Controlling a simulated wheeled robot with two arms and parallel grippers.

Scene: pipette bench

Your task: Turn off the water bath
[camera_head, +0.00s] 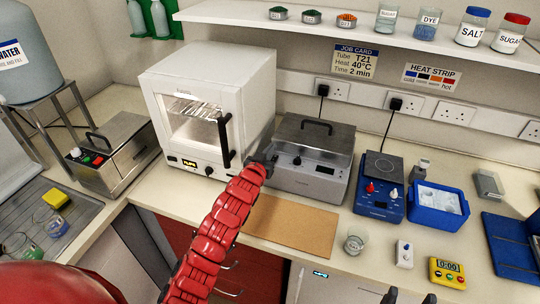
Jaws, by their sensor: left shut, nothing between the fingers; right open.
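A grey metal box with a handled lid (318,145), which looks like the water bath, stands at the back middle of the bench. Its lid is down. Its front has a knob (297,161) and a small dark display (325,170). My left gripper (268,158) is shut and empty at the box's front left corner, close to the front panel; I cannot tell whether it touches. The red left arm reaches up from the bottom. My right gripper (405,297) shows only as dark fingertips at the bottom edge, apart and empty.
A white oven (205,105) stands left of the grey box, and another lidded metal box (112,152) with red and green buttons further left. A blue stirrer hotplate (380,187) and blue ice tray (438,208) stand right. A brown board (292,225) lies clear in front.

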